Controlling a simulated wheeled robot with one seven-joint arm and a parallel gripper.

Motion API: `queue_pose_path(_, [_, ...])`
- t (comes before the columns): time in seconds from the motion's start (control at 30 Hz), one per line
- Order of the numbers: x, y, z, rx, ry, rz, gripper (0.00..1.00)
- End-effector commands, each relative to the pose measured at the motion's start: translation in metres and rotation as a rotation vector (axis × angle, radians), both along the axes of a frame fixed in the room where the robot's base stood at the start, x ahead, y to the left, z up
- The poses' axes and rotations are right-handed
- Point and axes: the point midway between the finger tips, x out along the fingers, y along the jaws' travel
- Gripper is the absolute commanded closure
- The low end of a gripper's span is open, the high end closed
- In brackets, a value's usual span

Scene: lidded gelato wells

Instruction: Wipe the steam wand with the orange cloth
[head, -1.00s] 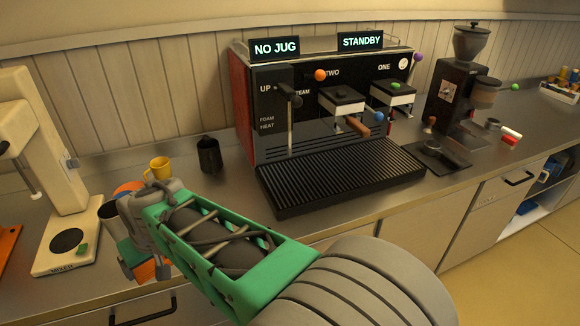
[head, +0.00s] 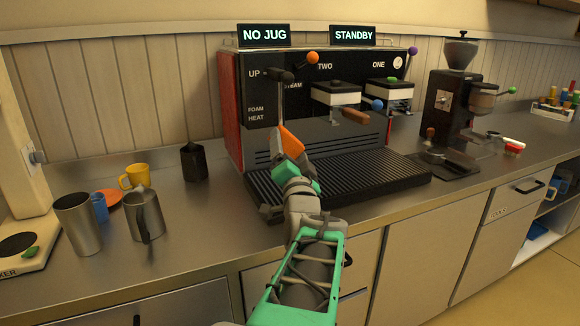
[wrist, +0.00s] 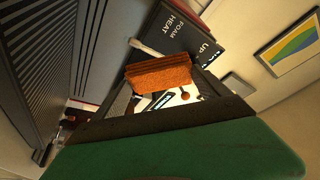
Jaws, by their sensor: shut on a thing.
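The steam wand (head: 281,108) hangs as a thin grey rod below a dark knob on the left front of the coffee machine. My gripper (head: 281,147) is shut on the orange cloth (head: 291,142), at the lower end of the wand and above the drip tray. The cloth shows as a folded orange strip in the wrist view (wrist: 160,73). A pale rod, apparently the wand (wrist: 148,48), runs down to the cloth's upper edge there. I cannot tell whether cloth and wand touch. The wand's tip is hidden behind the cloth and gripper.
The black ribbed drip tray (head: 370,172) lies under my gripper. To the left stand a dark jug (head: 194,162), a yellow mug (head: 135,177), a steel pitcher (head: 146,217) and a steel cup (head: 77,225). A grinder (head: 452,105) stands right. The signs read NO JUG and STANDBY.

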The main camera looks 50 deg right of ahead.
Motion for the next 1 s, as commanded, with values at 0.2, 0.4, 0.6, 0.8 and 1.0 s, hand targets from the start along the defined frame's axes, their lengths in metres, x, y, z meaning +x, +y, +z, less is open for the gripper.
queue_pose_path(0.2, [0.013,-0.009,0.005,0.001,-0.003,0.001,0.73])
queue_pose_path(0.4, [0.035,-0.022,0.006,0.001,-0.002,0.001,0.73])
queue_pose_path(0.6, [0.049,-0.029,0.003,0.0,-0.001,-0.001,0.73])
queue_pose_path(0.8, [0.05,-0.031,0.002,-0.001,-0.001,-0.001,0.73])
queue_pose_path(1.0, [0.05,-0.031,0.002,-0.001,-0.002,-0.001,0.73])
